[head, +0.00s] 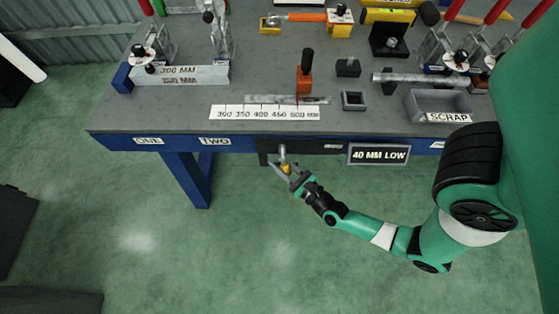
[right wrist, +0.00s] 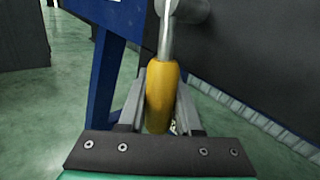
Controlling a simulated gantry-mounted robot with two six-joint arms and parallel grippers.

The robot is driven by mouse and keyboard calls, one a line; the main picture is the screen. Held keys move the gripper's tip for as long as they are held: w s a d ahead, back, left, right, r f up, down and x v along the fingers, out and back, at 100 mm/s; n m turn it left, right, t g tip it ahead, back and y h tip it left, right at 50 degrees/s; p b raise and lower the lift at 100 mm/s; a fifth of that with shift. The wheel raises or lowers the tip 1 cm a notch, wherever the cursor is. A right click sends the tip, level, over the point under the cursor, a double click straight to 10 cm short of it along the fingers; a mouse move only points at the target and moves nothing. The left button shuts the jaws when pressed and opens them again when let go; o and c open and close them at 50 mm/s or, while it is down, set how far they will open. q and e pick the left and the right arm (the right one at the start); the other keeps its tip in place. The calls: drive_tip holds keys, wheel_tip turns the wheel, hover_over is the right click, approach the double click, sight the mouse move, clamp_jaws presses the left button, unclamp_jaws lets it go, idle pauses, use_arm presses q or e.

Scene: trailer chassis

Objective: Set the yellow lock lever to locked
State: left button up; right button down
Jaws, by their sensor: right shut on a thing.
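The yellow lock lever (head: 286,168) sits at the front edge of the workbench, on a metal rod that comes from a dark plate under the bench top. My right gripper (head: 284,170) is shut on its yellow grip. In the right wrist view the yellow lock lever (right wrist: 161,98) stands upright between the two fingers of my right gripper (right wrist: 160,105), with its metal rod running up to a round grey pivot (right wrist: 192,10). My left gripper is not in view.
The workbench (head: 160,115) carries a white scale strip (head: 264,112), an orange clamp (head: 304,82), a grey scrap tray (head: 440,103) and several red-handled clamps. A "40 MM LOW" sign (head: 378,154) hangs right of the lever. The green floor (head: 230,250) before the bench is clear.

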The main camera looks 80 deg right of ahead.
idle(0.3)
drive_tip(key=s+n+g+p, duration=0.1)
drive_tip(key=p, duration=0.3)
drive_tip(key=shift+s+d+r+n+g+y+p, duration=0.2)
drive_tip(key=shift+s+n+g+y+p, duration=0.1)
drive_tip(key=shift+s+n+g+y, duration=0.1)
drive_tip(key=shift+f, duration=0.2)
drive_tip(key=c, duration=0.6)
unclamp_jaws()
